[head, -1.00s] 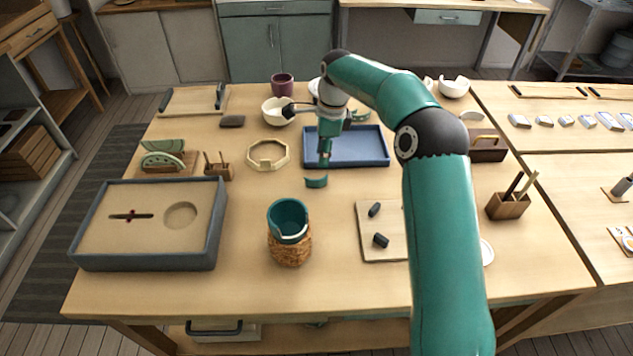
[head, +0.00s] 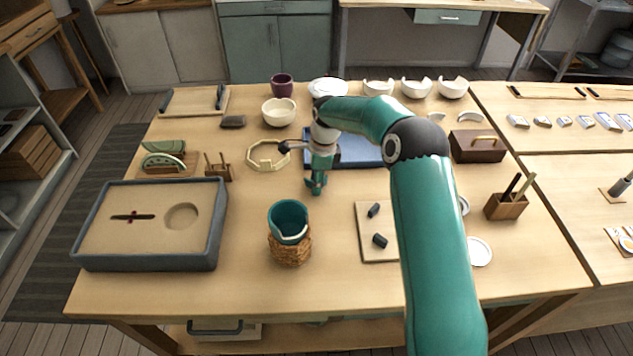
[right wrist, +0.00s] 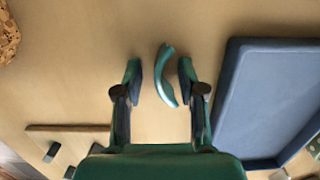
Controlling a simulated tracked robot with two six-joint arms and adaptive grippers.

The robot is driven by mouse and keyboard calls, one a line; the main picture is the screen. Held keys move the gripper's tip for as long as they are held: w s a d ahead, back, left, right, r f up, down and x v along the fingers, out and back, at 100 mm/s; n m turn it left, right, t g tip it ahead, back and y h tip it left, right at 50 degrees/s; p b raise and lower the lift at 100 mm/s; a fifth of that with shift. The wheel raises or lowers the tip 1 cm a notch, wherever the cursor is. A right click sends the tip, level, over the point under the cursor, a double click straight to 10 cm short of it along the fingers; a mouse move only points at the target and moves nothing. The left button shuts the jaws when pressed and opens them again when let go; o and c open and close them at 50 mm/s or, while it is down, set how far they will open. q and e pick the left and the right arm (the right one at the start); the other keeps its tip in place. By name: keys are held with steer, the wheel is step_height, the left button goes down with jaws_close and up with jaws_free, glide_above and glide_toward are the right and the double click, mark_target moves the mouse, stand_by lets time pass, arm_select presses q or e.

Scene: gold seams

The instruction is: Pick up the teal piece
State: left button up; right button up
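The teal piece (right wrist: 165,76) is a small curved shard on the bare wood, seen in the right wrist view between the two fingertips. My right gripper (right wrist: 160,74) is open, with a gap to the shard on each side. In the head view my right gripper (head: 316,188) points down at the table and largely hides the shard. A teal cup (head: 288,216) with a broken rim stands in a woven holder (head: 290,251) nearer the front. My left gripper is in neither view.
A blue tray (head: 362,150) lies just behind my right gripper. A cream octagonal ring (head: 268,156) is to its left. A board with dark pieces (head: 376,246) lies to the front right. The wood left of the cup is clear up to a grey-edged box (head: 213,235).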

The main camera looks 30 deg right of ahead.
steer(key=shift+c, duration=0.2)
jaws_close()
steer(key=shift+r, duration=0.15)
